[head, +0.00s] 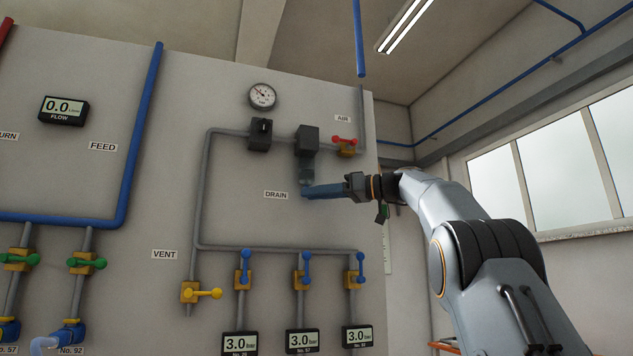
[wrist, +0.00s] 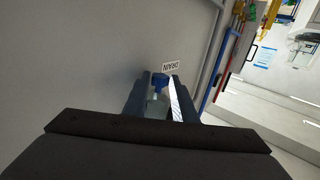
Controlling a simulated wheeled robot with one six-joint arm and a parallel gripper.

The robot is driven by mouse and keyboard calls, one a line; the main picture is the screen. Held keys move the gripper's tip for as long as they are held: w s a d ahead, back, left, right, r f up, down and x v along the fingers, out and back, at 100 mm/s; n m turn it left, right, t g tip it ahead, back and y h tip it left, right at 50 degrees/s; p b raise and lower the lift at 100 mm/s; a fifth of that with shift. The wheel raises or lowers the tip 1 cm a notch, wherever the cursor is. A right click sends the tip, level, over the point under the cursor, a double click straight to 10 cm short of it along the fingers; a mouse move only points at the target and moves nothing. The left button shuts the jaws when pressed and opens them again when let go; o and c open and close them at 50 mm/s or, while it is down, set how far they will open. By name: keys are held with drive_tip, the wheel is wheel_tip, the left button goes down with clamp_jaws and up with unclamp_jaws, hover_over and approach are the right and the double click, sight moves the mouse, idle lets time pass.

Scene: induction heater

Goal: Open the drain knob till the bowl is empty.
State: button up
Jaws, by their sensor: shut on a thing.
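The drain knob (wrist: 159,83) is blue and sits at the bottom of the clear bowl (head: 306,177), under a dark block (head: 307,140) on the grey pipe. The DRAIN label (head: 276,195) is just left of it. My gripper (head: 308,192) reaches in from the right, its blue fingers at the knob below the bowl. In the wrist view the knob lies between the two fingers, and the gripper is shut on it. The fingers hide most of the knob in the head view. The water level in the bowl is too small to tell.
A red-handled AIR valve (head: 345,145) is close above my gripper. A round gauge (head: 263,96) is up left. Below are a yellow VENT valve (head: 201,292) and several blue-handled valves (head: 305,268) over pressure displays.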

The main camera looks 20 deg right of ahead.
drive_tip(key=shift+w+d+r+n+g+y+p, duration=0.1)
drive_tip(key=shift+n+g+y+p, duration=0.45)
drive_tip(key=shift+p, duration=1.6)
drive_tip(key=shift+w+d+r+n+g+y+p, duration=0.2)
drive_tip(key=shift+n+g+p, duration=0.55)
drive_tip(key=shift+p, duration=1.35)
drive_tip(key=shift+a+f+n+g+y+p, duration=0.1)
drive_tip(key=shift+f+n+g+y+p, duration=0.15)
drive_tip(key=shift+g+p, duration=0.6)
drive_tip(key=shift+f+n+g+y+p, duration=0.15)
drive_tip(key=shift+g+y+p, duration=0.1)
drive_tip(key=shift+p, duration=1.15)
drive_tip(key=o, duration=1)
drive_tip(key=shift+r, duration=0.1)
drive_tip(key=shift+o, duration=0.2)
drive_tip(key=m+t+b, duration=0.1)
drive_tip(key=b, duration=0.3)
drive_tip(key=m+t+h+b, duration=0.1)
drive_tip(key=t+b, duration=0.1)
drive_tip(key=b, duration=0.3)
drive_tip(key=m+t+h+b, duration=0.1)
drive_tip(key=b, duration=0.3)
drive_tip(key=shift+s+a+f+b, duration=0.15)
drive_tip(key=shift+s+f+b, duration=0.1)
drive_tip(key=shift+b, duration=0.15)
drive_tip(key=m+t+h+b, duration=0.1)
drive_tip(key=b, duration=0.1)
drive_tip(key=shift+s+t+b, duration=0.1)
drive_tip(key=shift+t+b, duration=0.3)
